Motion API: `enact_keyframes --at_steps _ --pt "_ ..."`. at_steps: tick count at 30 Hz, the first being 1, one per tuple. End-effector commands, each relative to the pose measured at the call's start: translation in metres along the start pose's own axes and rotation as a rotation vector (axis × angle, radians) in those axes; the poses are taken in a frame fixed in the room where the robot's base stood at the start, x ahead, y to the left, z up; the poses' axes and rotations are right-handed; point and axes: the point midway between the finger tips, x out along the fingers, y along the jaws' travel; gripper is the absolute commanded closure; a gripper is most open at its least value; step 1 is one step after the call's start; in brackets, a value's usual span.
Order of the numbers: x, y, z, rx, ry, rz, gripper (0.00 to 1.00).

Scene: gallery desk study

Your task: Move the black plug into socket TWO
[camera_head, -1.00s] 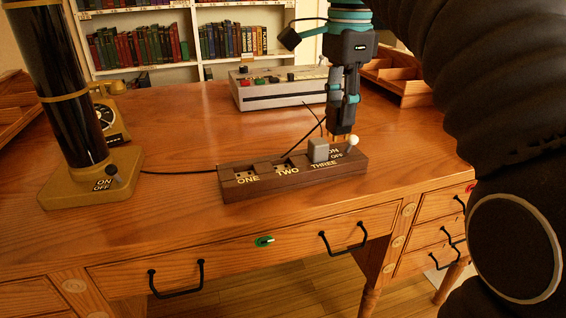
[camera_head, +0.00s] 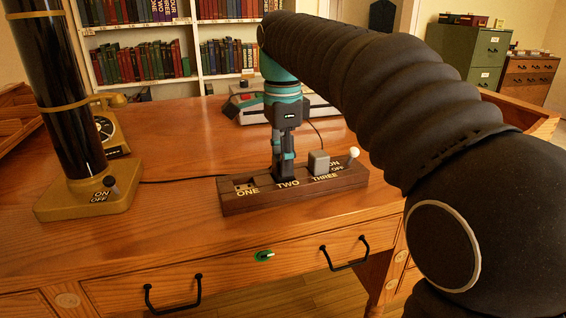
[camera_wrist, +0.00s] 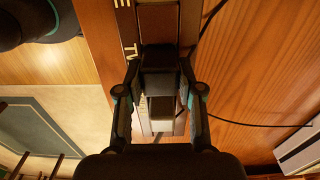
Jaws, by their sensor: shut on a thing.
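The dark wooden socket strip (camera_head: 236,207) lies on the desk, with sockets labelled ONE, TWO and THREE. My gripper (camera_head: 284,172) points down over socket TWO. In the wrist view, my gripper (camera_wrist: 159,92) is shut on the black plug (camera_wrist: 158,75), a dark block between the fingers. In the head view the fingers mostly hide the plug. The plug is at socket TWO; I cannot tell whether it is fully seated. A grey plug (camera_head: 319,163) stands in socket THREE and shows as a pale block (camera_wrist: 161,108) in the wrist view.
A white-knobbed switch (camera_head: 352,155) stands at the strip's right end. A lamp with a brass base (camera_head: 82,204) and a telephone (camera_head: 112,130) are at left. A grey device (camera_head: 322,112) sits behind my gripper. Black cords run behind the strip. The desk front is clear.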

Motion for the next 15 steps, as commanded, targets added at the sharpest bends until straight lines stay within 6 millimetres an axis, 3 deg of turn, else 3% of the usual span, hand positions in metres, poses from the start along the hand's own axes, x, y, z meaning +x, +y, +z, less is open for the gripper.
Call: enact_keyframes --at_steps 13,14,15 --pt "0.0069 0.0001 -0.0003 0.0 0.0 -0.001 1.0" --pt "0.0065 0.0001 -0.0003 0.0 0.0 -0.001 0.58" --pt "0.0063 0.0001 -0.0002 0.0 0.0 -0.001 0.48"
